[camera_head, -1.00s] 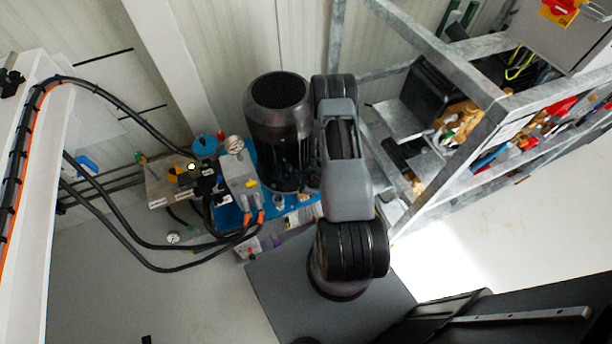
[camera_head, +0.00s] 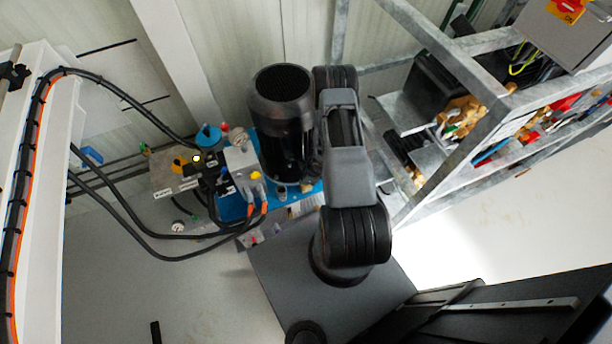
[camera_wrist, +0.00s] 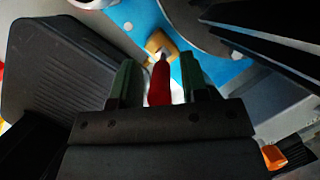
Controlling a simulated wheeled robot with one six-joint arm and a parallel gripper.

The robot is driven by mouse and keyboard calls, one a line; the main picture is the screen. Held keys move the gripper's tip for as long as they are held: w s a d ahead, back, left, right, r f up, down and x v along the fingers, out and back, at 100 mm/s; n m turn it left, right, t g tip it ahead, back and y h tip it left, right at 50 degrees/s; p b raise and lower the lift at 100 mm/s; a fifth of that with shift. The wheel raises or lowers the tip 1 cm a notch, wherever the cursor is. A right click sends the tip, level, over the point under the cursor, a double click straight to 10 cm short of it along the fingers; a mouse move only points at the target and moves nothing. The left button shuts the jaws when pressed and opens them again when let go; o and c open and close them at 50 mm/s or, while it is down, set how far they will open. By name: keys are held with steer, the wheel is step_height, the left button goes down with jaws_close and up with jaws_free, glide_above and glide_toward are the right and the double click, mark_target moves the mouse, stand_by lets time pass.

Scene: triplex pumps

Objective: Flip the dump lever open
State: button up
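In the wrist view, a red lever (camera_wrist: 159,84), probably the dump lever, rises between the two dark green fingers of my gripper (camera_wrist: 160,80). A pale gap shows on each side of the lever, so the fingers are apart and not closed on it. A brass-coloured fitting (camera_wrist: 160,43) sits just beyond the lever's tip, over a blue base plate (camera_wrist: 210,72). In the head view, my arm hides the gripper, and I cannot make out the lever.
A black motor (camera_head: 283,110) stands on the blue plate beside a grey valve block (camera_head: 241,165) with a gauge and black hoses. A metal shelf frame (camera_head: 450,60) with loose parts is on the right. Open floor (camera_head: 110,270) lies at lower left.

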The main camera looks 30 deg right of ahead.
steer(key=shift+o, duration=0.2)
steer(key=shift+d, duration=0.1)
steer(key=p+v, duration=0.3)
steer(key=v, duration=1)
steer(key=shift+s+r+p, duration=0.2)
steer(key=shift+r+p, duration=0.1)
steer(key=shift+r, duration=0.1)
